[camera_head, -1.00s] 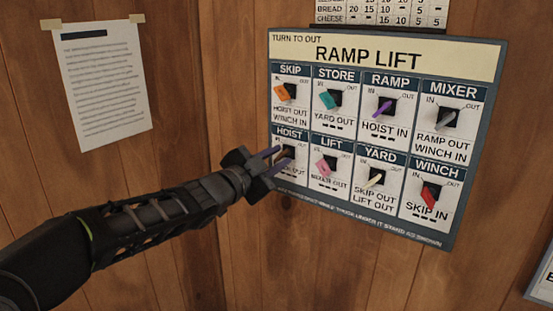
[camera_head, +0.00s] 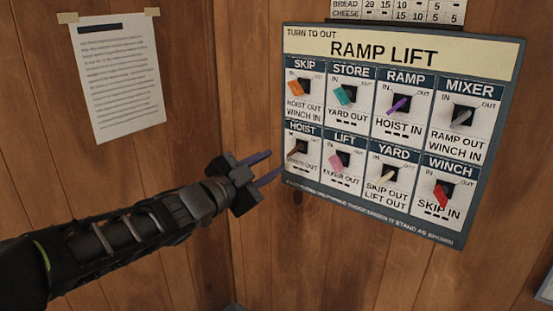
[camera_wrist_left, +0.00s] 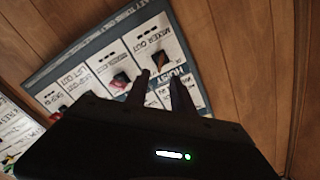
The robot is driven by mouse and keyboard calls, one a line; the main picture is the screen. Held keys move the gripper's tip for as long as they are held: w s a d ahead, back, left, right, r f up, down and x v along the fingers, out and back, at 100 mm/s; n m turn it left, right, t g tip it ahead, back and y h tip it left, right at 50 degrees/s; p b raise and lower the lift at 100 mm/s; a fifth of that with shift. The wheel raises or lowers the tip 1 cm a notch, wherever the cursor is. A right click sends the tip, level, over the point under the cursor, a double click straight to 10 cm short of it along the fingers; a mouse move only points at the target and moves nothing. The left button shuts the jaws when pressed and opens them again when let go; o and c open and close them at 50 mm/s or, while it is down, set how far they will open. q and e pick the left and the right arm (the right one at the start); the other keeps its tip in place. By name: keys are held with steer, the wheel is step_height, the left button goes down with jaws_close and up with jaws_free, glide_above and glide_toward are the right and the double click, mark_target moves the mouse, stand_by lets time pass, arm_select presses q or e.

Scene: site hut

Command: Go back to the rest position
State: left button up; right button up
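My left gripper (camera_head: 266,168) is in front of the wooden wall, just left of the panel's lower left corner. Its two purple-grey fingers are apart with nothing between them. The RAMP LIFT panel (camera_head: 405,49) hangs on the wall with two rows of coloured levers. The brown HOIST lever (camera_head: 298,147) is the nearest to the gripper and stands clear of the fingers. In the left wrist view the fingers (camera_wrist_left: 162,84) point towards the panel, and the brown lever (camera_wrist_left: 164,88) shows beyond them. My right gripper is not in view.
The top row has orange SKIP (camera_head: 296,87), teal STORE (camera_head: 345,94), purple RAMP and grey MIXER levers. Below are pink LIFT (camera_head: 337,163), cream YARD and red WINCH (camera_head: 440,194) levers. A paper notice (camera_head: 118,80) is taped on the left wall. A wall corner lies behind the gripper.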

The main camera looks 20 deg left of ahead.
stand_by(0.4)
arm_select(q)
step_height(320, 180, down, 21)
steer(key=d+n+g+y, duration=0.2)
steer(key=n+g+y, duration=0.1)
steer(key=n, duration=0.5)
steer(key=s+d+f+n+g, duration=0.2)
steer(key=s+f, duration=0.2)
steer(key=f, duration=0.4)
steer(key=s+d+f+n+g, duration=0.1)
steer(key=s+d+f+g, duration=0.15)
steer(key=f, duration=0.65)
steer(key=s+d+f+n+g, duration=0.1)
steer(key=s+f+n+g, duration=0.1)
steer(key=s+f, duration=0.45)
steer(key=s+d+f+n+g, duration=0.1)
steer(key=s+d+f+g, duration=0.2)
steer(key=s+f, duration=0.6)
steer(key=s+d+f+g, duration=0.35)
steer(key=s+f, duration=0.35)
steer(key=s, duration=0.4)
step_height(320, 180, up, 14)
steer(key=p, duration=1.4)
steer(key=shift+w+a, duration=0.3)
steer(key=shift+a, duration=0.1)
